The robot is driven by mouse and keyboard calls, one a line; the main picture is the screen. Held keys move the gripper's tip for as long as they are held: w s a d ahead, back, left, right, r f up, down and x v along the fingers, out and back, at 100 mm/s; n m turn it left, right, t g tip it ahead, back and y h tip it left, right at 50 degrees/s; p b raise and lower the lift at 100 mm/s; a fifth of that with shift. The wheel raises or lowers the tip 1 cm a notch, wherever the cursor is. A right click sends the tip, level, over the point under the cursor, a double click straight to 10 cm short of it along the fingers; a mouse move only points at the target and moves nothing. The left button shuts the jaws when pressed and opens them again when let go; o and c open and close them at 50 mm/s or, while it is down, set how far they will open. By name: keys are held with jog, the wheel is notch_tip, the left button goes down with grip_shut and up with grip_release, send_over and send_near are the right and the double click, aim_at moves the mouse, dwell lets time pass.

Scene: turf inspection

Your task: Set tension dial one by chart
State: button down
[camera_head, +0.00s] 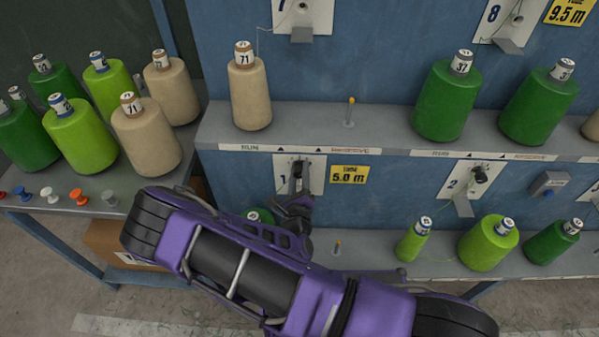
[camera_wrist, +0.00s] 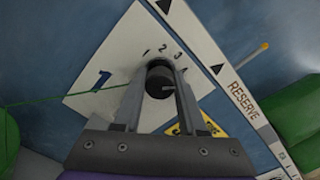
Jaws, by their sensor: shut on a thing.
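Tension dial one is a black knob (camera_wrist: 160,82) on a white plate marked 1 (camera_head: 314,175), fixed to the blue panel under the upper shelf. In the wrist view the plate (camera_wrist: 112,62) carries the numbers 1, 2, 3 and 4 around the knob. My gripper (camera_wrist: 160,95) has its two fingers on either side of the knob, shut on it. A light pointer line shows on the knob; its exact setting is hard to read. In the head view my purple arm hides part of the lower shelf. No chart is clearly in view.
A yellow 5.0 m tag (camera_head: 349,175) sits right of the plate. A beige cone marked 71 (camera_head: 250,92) stands on the shelf above. Dial two's plate (camera_head: 467,184) is further right. A thread (camera_wrist: 65,101) runs left from the plate.

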jog(key=shift+c, duration=2.4)
grip_release()
jog(key=s+p, duration=0.2)
jog(key=s, duration=1.5)
jog(key=shift+s+a, duration=0.2)
jog(key=shift+a, duration=0.1)
